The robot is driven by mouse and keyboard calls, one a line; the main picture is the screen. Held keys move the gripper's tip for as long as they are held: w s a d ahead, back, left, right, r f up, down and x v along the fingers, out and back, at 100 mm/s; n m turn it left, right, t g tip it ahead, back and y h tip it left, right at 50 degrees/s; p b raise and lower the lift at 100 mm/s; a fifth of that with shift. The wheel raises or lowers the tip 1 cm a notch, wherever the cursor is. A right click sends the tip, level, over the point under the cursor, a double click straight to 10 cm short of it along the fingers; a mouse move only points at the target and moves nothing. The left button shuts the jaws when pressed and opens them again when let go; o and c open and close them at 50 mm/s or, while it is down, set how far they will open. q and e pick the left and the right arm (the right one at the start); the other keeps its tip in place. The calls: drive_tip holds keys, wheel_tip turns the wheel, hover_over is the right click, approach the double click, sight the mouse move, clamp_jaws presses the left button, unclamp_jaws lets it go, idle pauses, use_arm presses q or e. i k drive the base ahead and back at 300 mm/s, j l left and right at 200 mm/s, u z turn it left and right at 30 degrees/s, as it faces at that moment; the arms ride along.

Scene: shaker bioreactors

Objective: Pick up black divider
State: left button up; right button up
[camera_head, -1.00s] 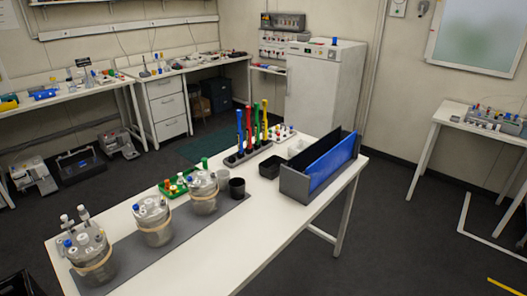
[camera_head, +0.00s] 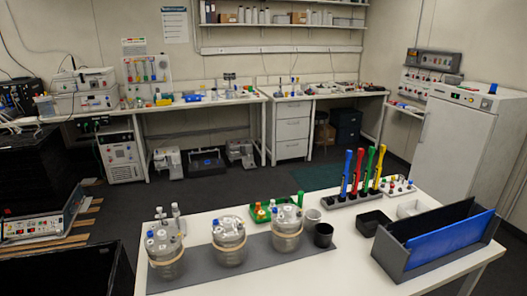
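A black divider (camera_head: 434,218) stands upright in a grey open holder (camera_head: 393,256) on the right part of the white table. A blue divider (camera_head: 450,241) stands in the same holder, in front of the black one, and hides much of its lower part. The black divider's top edge shows above and behind the blue one. Neither of my grippers shows in the head view.
Several clear vessels with tan bands, one of them here (camera_head: 230,242), stand on a grey mat (camera_head: 205,279). The table (camera_head: 340,276) is bare at the front.

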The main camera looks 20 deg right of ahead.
sight(404, 229)
drive_tip(key=l+u, duration=0.15)
drive_tip(key=l, duration=0.2)
drive_tip(key=k+l+u, duration=0.2)
drive_tip(key=l, duration=0.15)
drive_tip(key=l+u, duration=0.15)
drive_tip(key=l, duration=0.2)
drive_tip(key=k+l+u, duration=0.1)
drive_tip(key=l, duration=0.25)
drive_tip(key=k+l, duration=0.2)
drive_tip(key=k+l+u, duration=0.15)
drive_tip(key=l, duration=0.3)
drive_tip(key=k+l, duration=0.15)
drive_tip(key=l, duration=0.2)
drive_tip(key=k+l, duration=0.15)
drive_tip(key=l, duration=0.2)
drive_tip(key=k+l, duration=0.15)
drive_tip(key=l, duration=0.15)
drive_tip(key=u, duration=0.05)
